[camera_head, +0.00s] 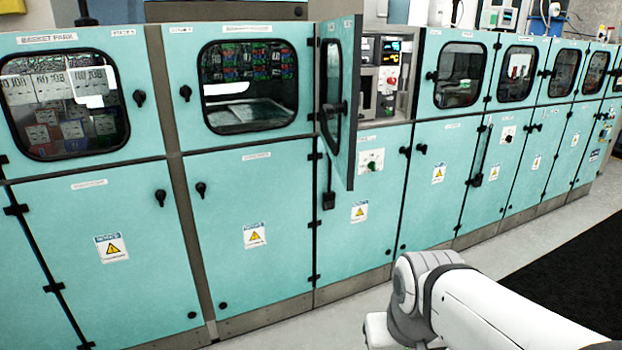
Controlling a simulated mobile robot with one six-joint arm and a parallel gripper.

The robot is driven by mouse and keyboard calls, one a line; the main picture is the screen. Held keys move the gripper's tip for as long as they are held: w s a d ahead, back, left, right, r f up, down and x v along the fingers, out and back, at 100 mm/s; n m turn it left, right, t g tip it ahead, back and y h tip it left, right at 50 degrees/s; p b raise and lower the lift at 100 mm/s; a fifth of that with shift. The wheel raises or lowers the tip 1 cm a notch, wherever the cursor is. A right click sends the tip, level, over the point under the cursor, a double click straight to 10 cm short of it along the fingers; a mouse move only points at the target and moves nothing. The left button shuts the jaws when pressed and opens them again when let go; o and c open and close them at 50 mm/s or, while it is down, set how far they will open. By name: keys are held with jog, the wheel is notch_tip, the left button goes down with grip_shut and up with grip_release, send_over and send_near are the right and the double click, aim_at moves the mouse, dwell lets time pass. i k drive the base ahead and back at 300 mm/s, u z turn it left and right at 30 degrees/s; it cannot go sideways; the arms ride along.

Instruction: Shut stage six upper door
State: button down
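One teal upper door (349,130) with a dark-framed window stands swung open, seen nearly edge-on, hinged at its left side. Its opening shows a control compartment (384,78) with lit displays and a red button. The stage label on this door cannot be read, so I cannot tell its number from lettering. The other upper doors look shut, such as the windowed one to its left (262,127). My white and grey arm shows at the lower right, well in front of the cabinets and apart from the open door. My gripper does not show.
Shut lower doors with black knobs and yellow warning signs line the cabinet row; one below the open door (350,230) has a green knob. Pale floor (335,325) is clear in front. A black mat (570,280) lies at the right.

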aim_at(344, 69)
jog(key=u, duration=0.05)
jog(key=i, duration=1)
jog(key=u, duration=0.05)
